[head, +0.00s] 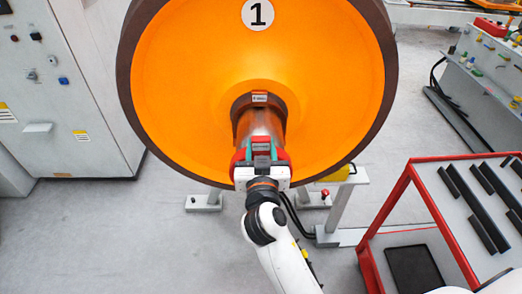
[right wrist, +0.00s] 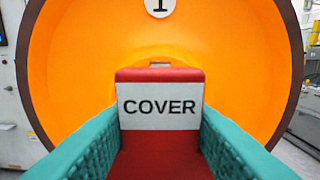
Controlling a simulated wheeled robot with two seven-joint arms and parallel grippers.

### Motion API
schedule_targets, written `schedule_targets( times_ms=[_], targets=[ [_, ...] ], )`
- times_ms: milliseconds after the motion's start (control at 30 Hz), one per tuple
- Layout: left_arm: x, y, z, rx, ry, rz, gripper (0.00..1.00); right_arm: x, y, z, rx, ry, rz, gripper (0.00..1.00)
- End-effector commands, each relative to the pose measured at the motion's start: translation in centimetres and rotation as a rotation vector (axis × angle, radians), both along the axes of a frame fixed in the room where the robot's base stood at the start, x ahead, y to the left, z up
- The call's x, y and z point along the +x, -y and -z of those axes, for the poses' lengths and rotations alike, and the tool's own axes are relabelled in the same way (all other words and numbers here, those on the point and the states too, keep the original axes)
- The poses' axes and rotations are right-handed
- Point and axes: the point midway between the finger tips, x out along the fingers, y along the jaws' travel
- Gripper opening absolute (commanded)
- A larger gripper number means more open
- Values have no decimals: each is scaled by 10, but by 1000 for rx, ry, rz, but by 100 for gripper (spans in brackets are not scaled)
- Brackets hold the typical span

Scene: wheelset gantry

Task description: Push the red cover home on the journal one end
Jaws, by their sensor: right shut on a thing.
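The large orange wheel (head: 180,80) with a dark rim and a "1" plate fills the upper middle of the head view. Its metal journal (head: 262,122) sticks out from the hub towards me. The red cover (head: 240,157) is at the journal's near end, in line with it; I cannot tell how far it sits over the end. My right gripper (head: 262,156) is shut on the cover. In the right wrist view the cover's white "COVER" label (right wrist: 160,108) lies between the teal fingers, and the cover hides the journal. My left gripper is not in view.
A red-framed cart (head: 412,172) with dark bars and a black tray (head: 414,268) stands at the right. A grey cabinet (head: 60,90) stands at the left. Grey stand feet (head: 204,200) are below the wheel. The floor at lower left is clear.

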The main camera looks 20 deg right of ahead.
Motion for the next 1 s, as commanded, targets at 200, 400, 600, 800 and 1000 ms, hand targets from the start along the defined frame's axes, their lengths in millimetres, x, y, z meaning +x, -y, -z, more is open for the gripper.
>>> schedule_targets(
  times_ms=[200,400,600,800,1000],
  targets=[
    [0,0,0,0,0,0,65,6,1,-1,0,2,-1,0],
    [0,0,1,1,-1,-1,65,10,2,-1,0,2,-1,0],
    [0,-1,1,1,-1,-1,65,15,4,-1,0,3,0,0],
    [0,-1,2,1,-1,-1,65,20,5,-1,1,2,-1,0],
    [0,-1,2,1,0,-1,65,25,7,-1,1,2,-1,0]
  ],
)
